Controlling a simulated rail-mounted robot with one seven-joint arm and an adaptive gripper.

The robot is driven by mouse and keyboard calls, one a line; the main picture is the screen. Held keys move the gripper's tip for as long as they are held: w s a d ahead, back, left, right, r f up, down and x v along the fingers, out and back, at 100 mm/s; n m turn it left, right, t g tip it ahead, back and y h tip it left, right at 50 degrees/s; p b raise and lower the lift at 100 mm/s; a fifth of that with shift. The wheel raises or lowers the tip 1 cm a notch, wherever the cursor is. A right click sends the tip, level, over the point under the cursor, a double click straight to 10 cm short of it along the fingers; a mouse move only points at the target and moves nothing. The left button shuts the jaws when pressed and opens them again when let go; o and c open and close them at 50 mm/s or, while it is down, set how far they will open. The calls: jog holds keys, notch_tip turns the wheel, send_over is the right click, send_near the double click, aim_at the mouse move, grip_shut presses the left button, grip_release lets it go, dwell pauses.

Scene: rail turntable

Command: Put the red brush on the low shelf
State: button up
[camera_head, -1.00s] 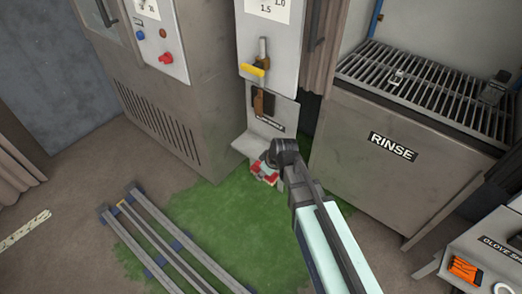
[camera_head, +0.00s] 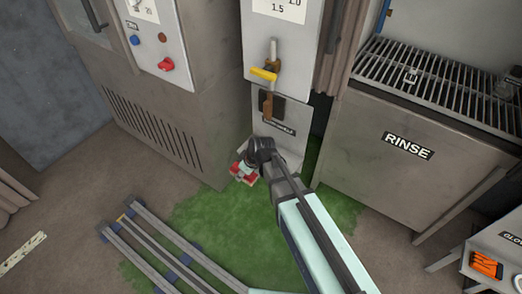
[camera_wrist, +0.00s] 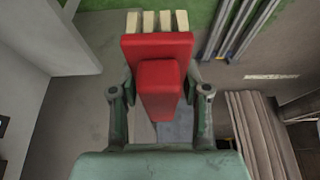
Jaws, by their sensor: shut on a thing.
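The red brush (camera_wrist: 158,85) has a red block body and a row of cream bristles at its far end. My gripper (camera_wrist: 159,93) is shut on it, with one finger on each side of the red body. In the head view the brush (camera_head: 243,173) is a small red patch beside my gripper (camera_head: 253,165), low in front of the grey dispenser column. The low shelf is not clearly visible; my gripper and arm cover part of the column's foot. I cannot tell whether the brush touches anything.
A vented grey cabinet (camera_head: 170,115) stands left and a RINSE basin (camera_head: 400,165) right. A yellow-handled valve (camera_head: 265,74) is on the column above my gripper. Rails (camera_head: 150,245) cross the floor at lower left, beside a green mat (camera_head: 215,225).

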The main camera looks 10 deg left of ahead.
jog(key=shift+w+a, duration=0.1)
jog(key=shift+w, duration=0.25)
jog(key=w+d+f, duration=0.1)
jog(key=w+d, duration=0.2)
jog(key=w, duration=0.2)
jog(key=w+d, duration=0.3)
jog(key=w, duration=0.3)
jog(key=w+d+f, duration=0.1)
jog(key=w+d, duration=0.2)
jog(key=w, duration=0.3)
jog(key=shift+f, duration=0.3)
jog(key=shift+f+b, duration=0.3)
jog(key=shift+f, duration=1.6)
jog(key=shift+w+f, duration=0.1)
jog(key=shift+f, duration=0.2)
jog(key=shift+f, duration=0.1)
jog(key=o, duration=1.3)
